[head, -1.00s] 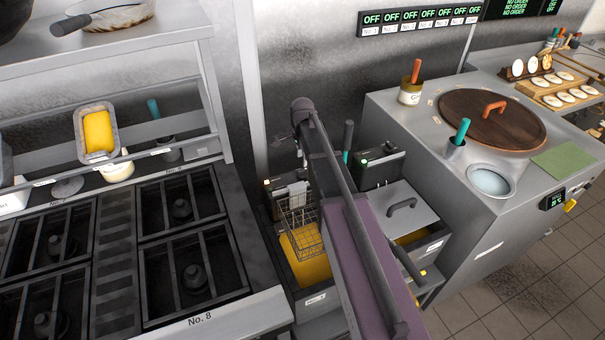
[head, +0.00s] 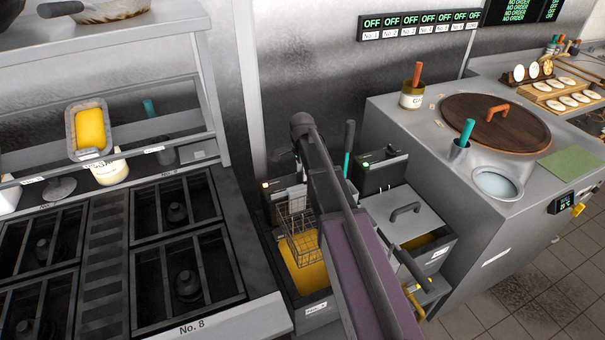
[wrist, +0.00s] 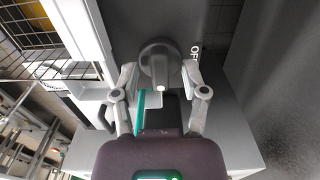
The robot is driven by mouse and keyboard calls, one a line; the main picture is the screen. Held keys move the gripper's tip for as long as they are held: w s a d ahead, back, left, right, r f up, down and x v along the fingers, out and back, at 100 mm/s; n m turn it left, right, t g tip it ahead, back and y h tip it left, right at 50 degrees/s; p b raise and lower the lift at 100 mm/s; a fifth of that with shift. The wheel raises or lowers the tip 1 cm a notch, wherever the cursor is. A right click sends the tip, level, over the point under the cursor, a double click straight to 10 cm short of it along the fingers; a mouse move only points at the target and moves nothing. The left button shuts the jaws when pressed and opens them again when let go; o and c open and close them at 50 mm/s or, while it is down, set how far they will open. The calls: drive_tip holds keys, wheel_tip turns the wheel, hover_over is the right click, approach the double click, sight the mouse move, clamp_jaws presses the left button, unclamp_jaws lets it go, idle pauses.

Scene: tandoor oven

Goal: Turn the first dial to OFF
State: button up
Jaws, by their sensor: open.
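A dark grey round dial (wrist: 158,62) sits on a grey panel near the top middle of the wrist view. Part of a white OFF label (wrist: 195,52) shows just right of it. My gripper (wrist: 159,76) is open, with one finger on the left side of the dial and one on the right. I cannot tell whether either finger touches it. In the head view my arm hangs over the fryers, and neither the gripper nor this dial can be made out.
The head view shows a fryer with yellow oil (head: 308,278) and a wire basket (head: 299,237), beside a lidded fryer (head: 400,211). The No. 8 stove (head: 190,326) stands left, the tandoor counter (head: 420,125) right. A sign (head: 419,24) at the back reads several OFFs.

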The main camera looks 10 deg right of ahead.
clamp_jaws()
drive_tip(key=shift+n, duration=0.4)
drive_tip(key=n, duration=1.2)
drive_tip(key=shift+n, duration=0.3)
drive_tip(key=n, duration=0.4)
drive_tip(key=shift+n, duration=0.3)
